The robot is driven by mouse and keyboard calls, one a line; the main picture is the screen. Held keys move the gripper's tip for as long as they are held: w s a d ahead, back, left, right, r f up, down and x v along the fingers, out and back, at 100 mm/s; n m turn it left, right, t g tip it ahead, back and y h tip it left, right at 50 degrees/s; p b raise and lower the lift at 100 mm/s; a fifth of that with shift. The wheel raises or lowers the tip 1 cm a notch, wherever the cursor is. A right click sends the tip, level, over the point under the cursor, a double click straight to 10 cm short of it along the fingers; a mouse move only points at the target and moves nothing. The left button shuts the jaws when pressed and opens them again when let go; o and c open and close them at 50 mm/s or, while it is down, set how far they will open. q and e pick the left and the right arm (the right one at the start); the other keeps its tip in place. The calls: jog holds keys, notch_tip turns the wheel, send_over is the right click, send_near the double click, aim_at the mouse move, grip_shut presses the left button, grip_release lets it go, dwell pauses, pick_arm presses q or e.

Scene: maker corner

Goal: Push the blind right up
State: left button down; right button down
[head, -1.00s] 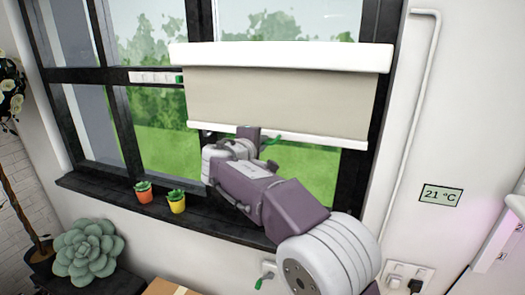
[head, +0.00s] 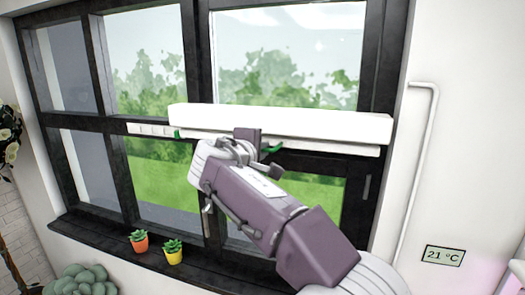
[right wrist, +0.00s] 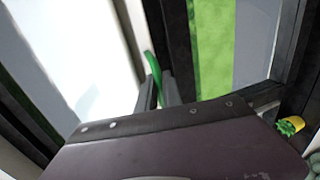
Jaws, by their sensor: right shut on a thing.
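The blind's long white casing (head: 285,122) lies across the middle of the right-hand window in the head view. Its white bottom bar (head: 340,148) is right under the casing, and no beige fabric shows between them. A green tab sticks out beside the fingers; in the right wrist view this green tab (right wrist: 154,75) rises between the dark fingers (right wrist: 161,92). The gripper is shut on it, though the contact is partly hidden. My left gripper is out of view.
Black window frames surround the blind. Two small potted plants, one in an orange pot (head: 139,242) and one in yellow (head: 173,254), stand on the dark sill (head: 110,240). A white pipe (head: 417,170) runs down the right wall.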

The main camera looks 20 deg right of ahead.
jog(key=shift+r, duration=0.4)
jog(key=c, duration=1.5)
grip_release()
jog(key=shift+w+a+f, duration=0.1)
jog(key=shift+a, duration=0.15)
jog(key=b+v, duration=0.3)
jog(key=v, duration=0.6)
jog(key=shift+a, duration=0.1)
